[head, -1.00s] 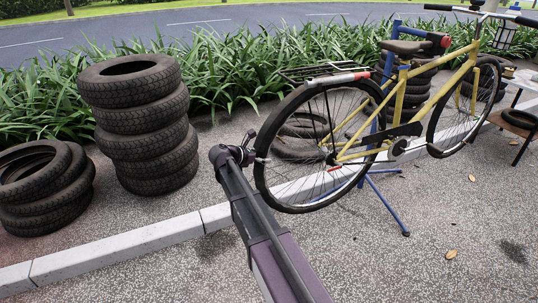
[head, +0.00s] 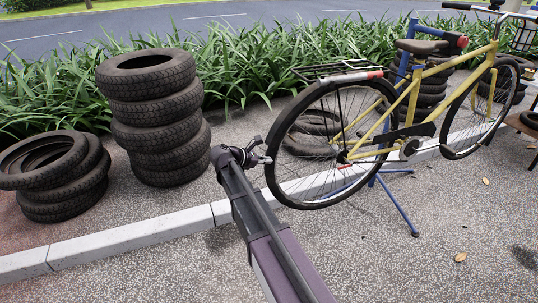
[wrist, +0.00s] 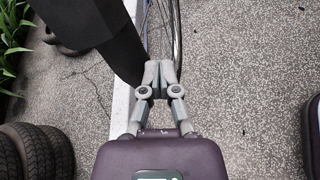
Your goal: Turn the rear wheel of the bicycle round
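The yellow bicycle (head: 414,98) is held up by a blue stand (head: 398,205). Its rear wheel, with a black tyre (head: 277,130) and thin spokes, faces me right of the middle in the head view and looks clear of the ground. In the wrist view part of the wheel rim (wrist: 179,32) and spokes shows beyond the fingers. My gripper (head: 264,157) is at the left edge of the tyre, about hub height, very close to it; I cannot tell whether it touches. In the wrist view my gripper (wrist: 160,72) has its fingertips together, with nothing visible between them.
A tall stack of tyres (head: 158,135) and a lower stack (head: 62,190) stand to the left. More tyres (head: 315,130) lie behind the wheel. A pale kerb (head: 130,237) crosses the paving. The paving in front is open.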

